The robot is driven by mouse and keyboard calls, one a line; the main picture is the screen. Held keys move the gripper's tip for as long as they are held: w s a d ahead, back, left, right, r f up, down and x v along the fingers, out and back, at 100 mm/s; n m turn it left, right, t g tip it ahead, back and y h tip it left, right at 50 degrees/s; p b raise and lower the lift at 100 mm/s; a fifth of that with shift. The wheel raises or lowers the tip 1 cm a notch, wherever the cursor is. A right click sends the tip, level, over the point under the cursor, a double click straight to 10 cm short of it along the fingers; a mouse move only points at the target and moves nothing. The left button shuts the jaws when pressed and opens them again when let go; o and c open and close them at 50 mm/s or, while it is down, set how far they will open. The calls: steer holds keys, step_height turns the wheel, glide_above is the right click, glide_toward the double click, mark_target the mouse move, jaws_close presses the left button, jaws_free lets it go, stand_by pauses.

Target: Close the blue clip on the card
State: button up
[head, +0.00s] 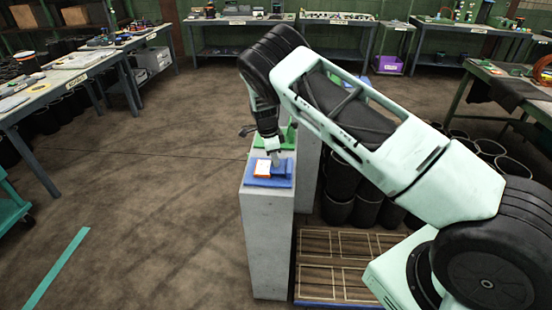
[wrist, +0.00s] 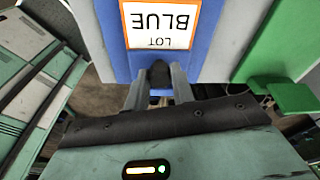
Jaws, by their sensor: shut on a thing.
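A white card with an orange border, marked LOT BLUE (wrist: 162,22), lies on a blue board (wrist: 215,62). In the head view the card (head: 262,168) is on the left part of the blue board (head: 258,183), on top of a pale pedestal. My gripper (wrist: 160,78) is at the card's edge, its two fingers shut on a part of the blue clip. The fingers and a dark piece between them hide most of the clip. I cannot tell whether the clip presses on the card. In the head view my gripper (head: 276,160) points down beside the card.
A green board (wrist: 275,40) lies right beside the blue one, with a green piece (wrist: 292,97) sticking out at its edge. The pale pedestal (head: 267,240) stands narrow and tall. Black bins (head: 337,208) and a wooden pallet (head: 335,265) are right of it. Open floor lies left.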

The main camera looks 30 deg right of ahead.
steer(key=shift+f, duration=0.1)
stand_by(0.4)
steer(key=o, duration=1)
steer(key=a+r+b, duration=0.1)
steer(key=r+b, duration=0.1)
steer(key=r, duration=0.3)
steer(key=a+r+b, duration=0.1)
steer(key=r, duration=0.5)
steer(key=w+a+r+b, duration=0.1)
steer(key=r+b, duration=0.1)
steer(key=r, duration=0.4)
steer(key=shift+w+a+b, duration=0.1)
steer(key=shift+a+b, duration=0.05)
steer(key=shift+b, duration=0.2)
